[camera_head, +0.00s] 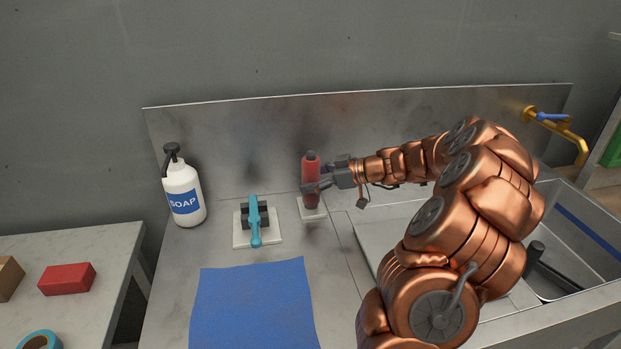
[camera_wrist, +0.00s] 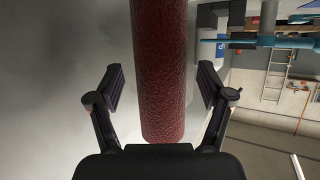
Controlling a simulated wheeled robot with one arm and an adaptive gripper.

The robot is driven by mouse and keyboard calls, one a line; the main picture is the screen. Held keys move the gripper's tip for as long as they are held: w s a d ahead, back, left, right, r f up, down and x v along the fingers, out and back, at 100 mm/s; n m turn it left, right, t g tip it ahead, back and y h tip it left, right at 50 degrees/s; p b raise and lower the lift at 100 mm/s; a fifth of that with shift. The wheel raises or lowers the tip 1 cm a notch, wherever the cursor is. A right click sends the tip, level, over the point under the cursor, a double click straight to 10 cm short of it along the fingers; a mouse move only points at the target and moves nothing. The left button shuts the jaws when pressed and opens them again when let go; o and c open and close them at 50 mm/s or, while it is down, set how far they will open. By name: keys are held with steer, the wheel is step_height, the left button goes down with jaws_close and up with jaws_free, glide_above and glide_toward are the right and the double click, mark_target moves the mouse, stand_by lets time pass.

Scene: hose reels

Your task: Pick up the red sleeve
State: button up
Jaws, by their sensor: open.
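The red sleeve (camera_head: 311,172) stands upright around a dark post on a small white base plate (camera_head: 313,211), near the metal backsplash. The post's dark top shows above it. In the wrist view the sleeve (camera_wrist: 160,70) runs down the middle of the picture, between the two fingers. My gripper (camera_head: 322,178) is at the sleeve, reaching in from the right. In the wrist view my gripper (camera_wrist: 161,92) is open, with a finger on each side of the sleeve and a visible gap on both sides.
A teal-handled clamp (camera_head: 254,222) on a white plate stands left of the sleeve. A soap bottle (camera_head: 183,190) is farther left. A blue mat (camera_head: 252,305) lies in front. A sink (camera_head: 575,225) with a yellow faucet (camera_head: 570,136) is at the right.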

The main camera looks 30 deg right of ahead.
steer(key=shift+w+a+f, duration=0.1)
steer(key=shift+w+a, duration=0.05)
steer(key=shift+a, duration=0.1)
steer(key=shift+c, duration=0.4)
steer(key=c, duration=1.2)
